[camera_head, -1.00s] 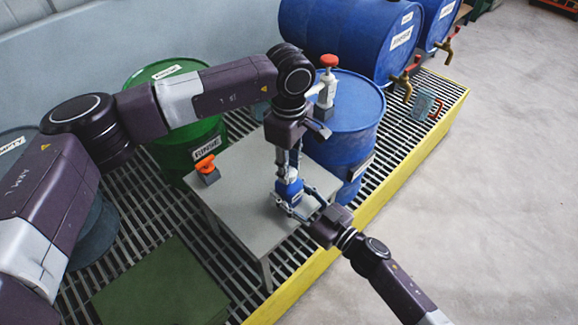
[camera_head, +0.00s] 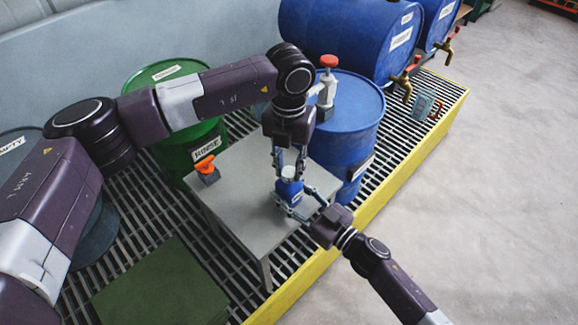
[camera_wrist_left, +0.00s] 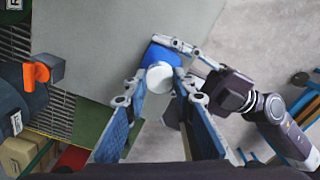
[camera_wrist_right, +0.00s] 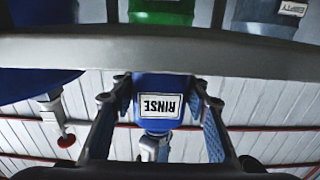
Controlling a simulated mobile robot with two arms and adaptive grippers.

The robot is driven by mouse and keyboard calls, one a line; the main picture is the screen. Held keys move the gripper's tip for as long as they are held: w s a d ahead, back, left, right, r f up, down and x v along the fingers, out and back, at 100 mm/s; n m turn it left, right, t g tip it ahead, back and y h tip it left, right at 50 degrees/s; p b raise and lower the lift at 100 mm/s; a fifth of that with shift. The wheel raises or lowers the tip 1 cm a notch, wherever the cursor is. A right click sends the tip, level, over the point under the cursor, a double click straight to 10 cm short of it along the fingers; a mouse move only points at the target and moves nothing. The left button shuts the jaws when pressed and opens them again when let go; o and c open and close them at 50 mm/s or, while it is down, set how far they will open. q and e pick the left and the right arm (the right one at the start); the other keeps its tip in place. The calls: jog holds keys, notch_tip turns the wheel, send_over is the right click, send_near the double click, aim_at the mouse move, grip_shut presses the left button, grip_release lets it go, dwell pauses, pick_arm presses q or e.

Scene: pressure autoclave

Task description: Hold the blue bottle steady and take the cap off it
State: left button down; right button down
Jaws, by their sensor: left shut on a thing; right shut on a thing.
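The blue bottle (camera_head: 290,191) stands upright on the grey table, with a white cap (camera_head: 289,172) on top. The bottle also shows in the right wrist view (camera_wrist_right: 158,92), with a RINSE label. My right gripper (camera_head: 297,204) is shut around the bottle's body from the front right. My left gripper (camera_head: 288,166) points down from above and is shut on the cap. In the left wrist view the round cap (camera_wrist_left: 159,77) sits between the left fingers, with the blue bottle (camera_wrist_left: 160,54) below it. I cannot tell whether the cap is loose.
The grey table (camera_head: 240,207) stands on a grated platform with a yellow edge (camera_head: 425,155). An orange-handled object (camera_head: 206,168) is at its left corner. A blue drum (camera_head: 350,125) with a red-topped fitting (camera_head: 328,75) stands close behind; a green drum (camera_head: 190,140) is at the back left.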

pick_arm(q)
jog(key=n, duration=0.5)
jog(key=shift+n, duration=0.3)
jog(key=n, duration=0.6)
jog(key=shift+n, duration=0.4)
jog(key=n, duration=0.4)
jog(key=shift+n, duration=0.4)
jog(key=shift+r, duration=0.2)
jog(key=shift+r, duration=1)
